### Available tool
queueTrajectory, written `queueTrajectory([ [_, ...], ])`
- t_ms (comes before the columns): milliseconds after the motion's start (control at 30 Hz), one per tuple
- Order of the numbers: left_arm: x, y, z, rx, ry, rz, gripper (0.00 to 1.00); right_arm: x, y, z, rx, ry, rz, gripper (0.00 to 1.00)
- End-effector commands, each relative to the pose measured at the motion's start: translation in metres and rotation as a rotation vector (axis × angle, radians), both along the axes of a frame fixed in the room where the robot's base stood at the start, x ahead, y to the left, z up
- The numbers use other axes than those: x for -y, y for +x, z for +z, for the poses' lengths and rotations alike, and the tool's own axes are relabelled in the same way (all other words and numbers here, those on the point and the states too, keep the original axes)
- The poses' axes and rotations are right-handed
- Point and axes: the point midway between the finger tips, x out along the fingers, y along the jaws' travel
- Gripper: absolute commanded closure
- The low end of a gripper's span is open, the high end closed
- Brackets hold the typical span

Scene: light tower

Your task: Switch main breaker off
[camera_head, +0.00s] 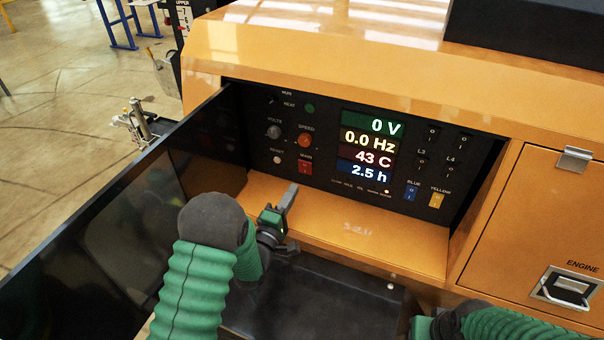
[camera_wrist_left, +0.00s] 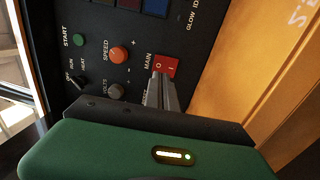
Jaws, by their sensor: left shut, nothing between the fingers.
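The main breaker is a red rocker switch (camera_head: 305,167) labelled MAIN, low on the black control panel (camera_head: 330,125). It also shows as a red switch (camera_wrist_left: 165,67) marked O and I in the left wrist view. My left gripper (camera_head: 291,188) is shut and empty, just in front of and below the switch. In the wrist view its fingertips (camera_wrist_left: 162,78) overlap the switch's lower edge; I cannot tell whether they touch. My right arm (camera_head: 500,322) shows at the bottom right, but its fingers are out of view.
The display (camera_head: 368,147) reads 0 V, 0.0 Hz, 43 C and 2.5 h. Knobs, a green start button (camera_head: 309,107), and blue (camera_head: 411,191) and yellow (camera_head: 436,200) switches share the panel. An open dark door (camera_head: 120,205) flanks the recess on the left. An orange ledge (camera_head: 350,232) lies below.

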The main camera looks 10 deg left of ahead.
Motion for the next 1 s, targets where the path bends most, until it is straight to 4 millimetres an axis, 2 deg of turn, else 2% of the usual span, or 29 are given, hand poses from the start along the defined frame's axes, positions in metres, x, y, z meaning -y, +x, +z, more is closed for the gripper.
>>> queueTrajectory([
  [200, 0.009, 0.046, 0.006, 0.002, 0.001, -0.001, 1.00, 0.000, 0.000, -0.001, 0.000, 0.000, 0.000, 0.69],
  [400, 0.014, 0.071, 0.009, 0.001, 0.000, 0.000, 1.00, 0.000, 0.000, -0.002, 0.000, 0.000, 0.000, 0.69],
  [867, 0.014, 0.079, 0.010, 0.002, -0.003, 0.003, 1.00, 0.000, 0.000, -0.005, 0.000, 0.000, 0.000, 0.69],
  [933, 0.014, 0.085, 0.018, -0.008, -0.002, 0.005, 1.00, 0.000, 0.000, -0.002, 0.000, 0.000, 0.000, 0.69],
  [1000, 0.016, 0.085, 0.014, -0.008, 0.001, 0.002, 1.00, 0.000, 0.000, -0.004, 0.000, 0.000, 0.000, 0.69],
])
